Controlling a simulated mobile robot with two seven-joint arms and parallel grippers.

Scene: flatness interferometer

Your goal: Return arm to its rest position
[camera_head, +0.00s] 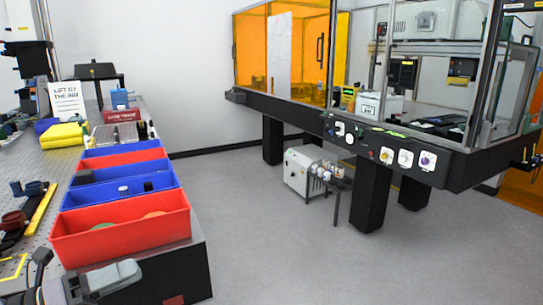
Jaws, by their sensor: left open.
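My left gripper (112,279) is at the bottom left corner of the head view, in front of the near red bin. It is open, and I see nothing held between its fingers. Its wrist is partly cut off by the frame's lower edge. My right gripper is not in view.
Red and blue bins stand in a row on the left bench, the nearest a red bin (125,238) with a few small items. Yellow cloths (62,135) lie behind them. A large enclosed table (300,108) stands at the right. The grey floor (270,235) between is clear.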

